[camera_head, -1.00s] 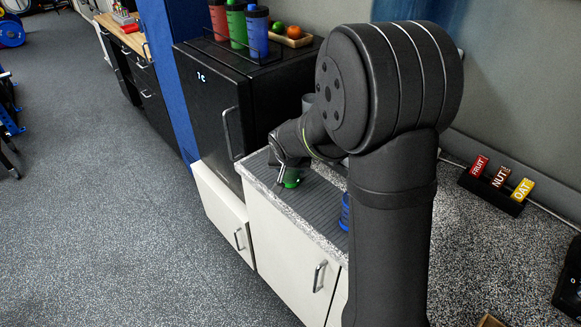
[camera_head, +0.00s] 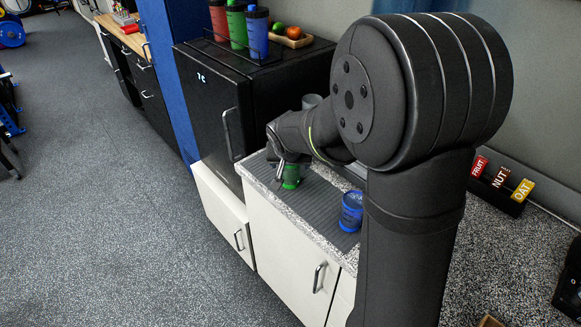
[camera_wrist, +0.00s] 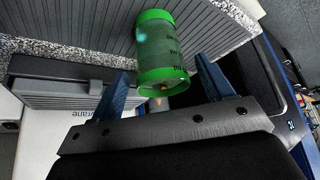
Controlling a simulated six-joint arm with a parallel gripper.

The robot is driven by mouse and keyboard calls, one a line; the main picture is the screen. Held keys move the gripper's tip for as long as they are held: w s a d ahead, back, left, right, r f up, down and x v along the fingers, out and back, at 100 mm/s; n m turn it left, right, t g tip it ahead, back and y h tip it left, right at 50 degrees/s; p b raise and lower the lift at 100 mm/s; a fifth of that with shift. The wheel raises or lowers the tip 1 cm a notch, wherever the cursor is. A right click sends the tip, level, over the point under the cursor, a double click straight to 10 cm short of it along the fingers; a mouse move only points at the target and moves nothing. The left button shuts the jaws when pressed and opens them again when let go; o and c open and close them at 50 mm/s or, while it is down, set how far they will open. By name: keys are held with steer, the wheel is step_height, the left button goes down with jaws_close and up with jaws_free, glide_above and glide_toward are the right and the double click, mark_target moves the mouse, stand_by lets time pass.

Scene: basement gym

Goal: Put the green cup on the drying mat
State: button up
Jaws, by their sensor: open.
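The green cup (camera_head: 291,177) stands on the grey ribbed drying mat (camera_head: 322,208), near the mat's far left end. In the wrist view the green cup (camera_wrist: 158,48) is see-through with bright green bands at its ends and dark marks on its side. My gripper (camera_head: 279,160) is just above and beside the cup. In the wrist view my gripper (camera_wrist: 162,68) is open, with its two blue fingers on either side of the cup's near end and gaps visible. The ribbed mat (camera_wrist: 85,25) shows beyond it.
A blue cup (camera_head: 351,212) stands on the mat's near end. A black fridge (camera_head: 215,110) with a bottle rack on top borders the counter at left. The mat between the two cups looks clear.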

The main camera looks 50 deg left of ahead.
steer(key=v, duration=0.7)
steer(key=shift+r, duration=0.25)
steer(key=shift+s+d, duration=0.1)
steer(key=x, duration=1.2)
steer(key=shift+f, duration=0.1)
steer(key=shift+r, duration=1.15)
steer(key=shift+f, duration=0.15)
